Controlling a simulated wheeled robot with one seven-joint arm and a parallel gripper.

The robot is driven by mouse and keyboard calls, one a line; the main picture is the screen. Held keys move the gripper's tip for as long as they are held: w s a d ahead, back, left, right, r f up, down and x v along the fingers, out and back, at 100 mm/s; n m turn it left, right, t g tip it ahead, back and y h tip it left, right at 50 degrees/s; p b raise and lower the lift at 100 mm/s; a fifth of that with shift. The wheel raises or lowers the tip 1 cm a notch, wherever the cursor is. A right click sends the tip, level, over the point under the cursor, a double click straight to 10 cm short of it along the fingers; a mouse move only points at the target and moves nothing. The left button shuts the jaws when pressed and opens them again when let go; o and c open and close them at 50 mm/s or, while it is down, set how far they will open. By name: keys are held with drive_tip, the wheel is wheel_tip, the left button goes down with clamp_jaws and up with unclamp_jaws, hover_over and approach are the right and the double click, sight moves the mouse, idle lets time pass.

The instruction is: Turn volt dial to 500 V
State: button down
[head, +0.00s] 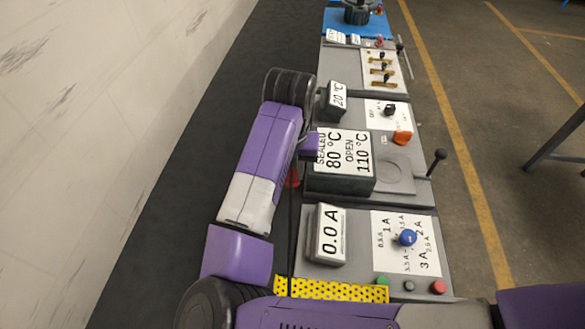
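No dial marked in volts and no 500 V mark can be read in the head view. The nearest panel has a blue knob (407,238) on a white plate with ampere marks such as 1 A, 2 A and 3 A. Its display box (331,235) reads 0.0 A. A small black knob (390,110) sits on a white plate on a panel farther up, its labels too small to read surely. My purple and white arm runs up the left side of the panels. My gripper is not in view.
A block (340,180) reads SEALED 80 °C, OPEN 110 °C. Beside it is a black-knobbed lever (437,158). A 20 °C display (337,98), orange part (402,138) and several switches (381,68) lie beyond. A white wall (100,100) stands left; open floor lies right.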

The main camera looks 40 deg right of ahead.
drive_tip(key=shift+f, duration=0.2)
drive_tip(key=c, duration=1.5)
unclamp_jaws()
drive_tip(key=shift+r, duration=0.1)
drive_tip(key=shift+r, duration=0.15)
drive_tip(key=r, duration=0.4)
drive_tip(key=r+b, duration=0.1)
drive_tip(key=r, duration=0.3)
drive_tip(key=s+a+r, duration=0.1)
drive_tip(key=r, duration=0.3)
drive_tip(key=shift+b, duration=0.4)
